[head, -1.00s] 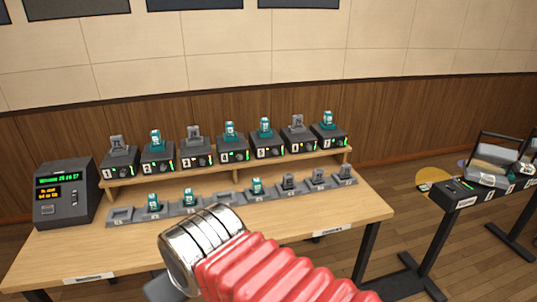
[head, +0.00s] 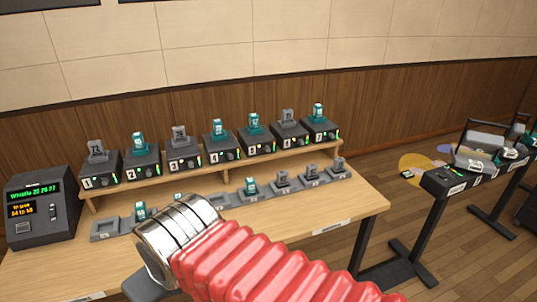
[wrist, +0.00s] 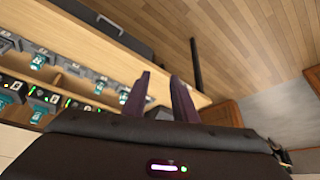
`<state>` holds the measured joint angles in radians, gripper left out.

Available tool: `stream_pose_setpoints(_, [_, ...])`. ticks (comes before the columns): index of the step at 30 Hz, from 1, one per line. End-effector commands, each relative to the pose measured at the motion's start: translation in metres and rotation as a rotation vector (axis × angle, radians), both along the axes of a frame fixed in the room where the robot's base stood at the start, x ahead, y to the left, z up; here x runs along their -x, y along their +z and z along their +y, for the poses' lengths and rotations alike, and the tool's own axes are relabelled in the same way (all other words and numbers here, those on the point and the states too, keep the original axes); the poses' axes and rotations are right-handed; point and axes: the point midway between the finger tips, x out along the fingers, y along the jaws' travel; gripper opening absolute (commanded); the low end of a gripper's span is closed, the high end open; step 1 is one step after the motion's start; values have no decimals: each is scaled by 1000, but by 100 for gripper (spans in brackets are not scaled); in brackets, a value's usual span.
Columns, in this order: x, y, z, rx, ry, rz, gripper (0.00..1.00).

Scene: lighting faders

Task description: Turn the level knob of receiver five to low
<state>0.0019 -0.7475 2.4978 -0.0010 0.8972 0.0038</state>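Receiver five (head: 258,148) is a dark box on the raised wooden shelf, fifth from the left in the row, with a teal pack standing on top. Its front carries a small knob and a green light, too small to read the knob's setting. My gripper (wrist: 160,80) shows in the wrist view as two dark purple fingers, apart, with nothing between them. The fingers point toward the table edge and floor, away from the receivers' fronts.
Neighbouring receivers four (head: 220,154) and six (head: 290,138) stand close on either side. A row of grey charging cradles (head: 104,229) lies below, partly behind my arm. A dark terminal (head: 42,207) stands at the left. A second stand (head: 449,182) is at the right.

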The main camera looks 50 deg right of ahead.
Motion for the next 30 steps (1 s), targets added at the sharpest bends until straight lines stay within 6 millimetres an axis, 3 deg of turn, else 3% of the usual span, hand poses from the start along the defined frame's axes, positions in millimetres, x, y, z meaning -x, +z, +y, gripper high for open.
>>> stream_pose_setpoints(5, [-20,4,-14,-7,-71,-29,25])
stream_pose_setpoints(11, [-72,11,-54,-30,-254,-115,25])
stream_pose_setpoints(21, [-164,20,-149,-101,-575,-320,25])
stream_pose_setpoints(30, [-225,13,-244,-197,-798,-509,25])
